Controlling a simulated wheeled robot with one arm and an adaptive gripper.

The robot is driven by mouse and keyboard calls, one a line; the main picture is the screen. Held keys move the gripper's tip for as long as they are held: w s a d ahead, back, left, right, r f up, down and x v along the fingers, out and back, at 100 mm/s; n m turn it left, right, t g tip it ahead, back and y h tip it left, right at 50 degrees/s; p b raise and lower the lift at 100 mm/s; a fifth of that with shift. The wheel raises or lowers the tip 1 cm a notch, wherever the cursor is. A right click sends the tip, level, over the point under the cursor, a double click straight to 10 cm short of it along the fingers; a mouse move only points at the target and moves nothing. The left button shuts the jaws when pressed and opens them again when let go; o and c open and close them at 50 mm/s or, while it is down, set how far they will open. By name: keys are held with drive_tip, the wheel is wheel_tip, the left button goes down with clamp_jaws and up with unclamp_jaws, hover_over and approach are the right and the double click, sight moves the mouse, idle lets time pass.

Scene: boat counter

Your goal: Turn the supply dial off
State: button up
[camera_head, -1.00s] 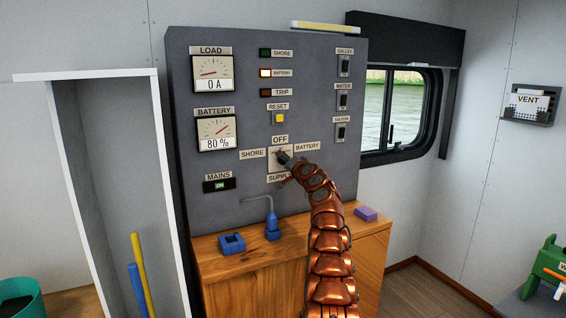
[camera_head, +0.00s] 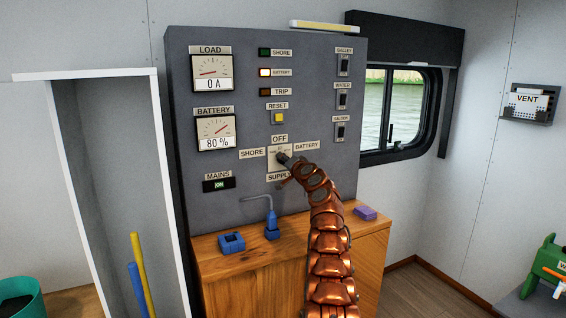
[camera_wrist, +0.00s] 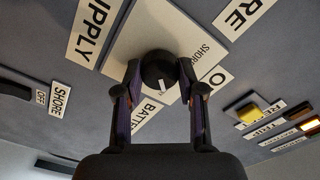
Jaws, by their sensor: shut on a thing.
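The supply dial (camera_wrist: 159,68) is a round black knob with a white pointer mark, on a pale plate (camera_head: 272,167) low on the grey panel. The wrist view shows my gripper (camera_wrist: 160,82) with one finger on each side of the knob, shut on it. The pointer mark lies between the BATTERY label (camera_wrist: 150,112) and the partly hidden OFF label (camera_wrist: 215,76); its exact setting is hard to tell. In the head view my gripper (camera_head: 284,159) covers most of the dial. The BATTERY lamp (camera_head: 265,72) is lit.
The yellow reset button (camera_head: 279,118) is above the dial, with several black switches to its right. Below, a wooden counter (camera_head: 300,247) holds a blue open box (camera_head: 231,243), a blue stand with a bent rod (camera_head: 272,228) and a purple block (camera_head: 366,213).

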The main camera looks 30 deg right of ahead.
drive_tip(key=shift+w+a+r+n+p, duration=0.1)
drive_tip(key=shift+n+p, duration=0.75)
drive_tip(key=shift+n, duration=3.25)
drive_tip(key=o, duration=1.1)
drive_tip(key=shift+o, duration=0.2)
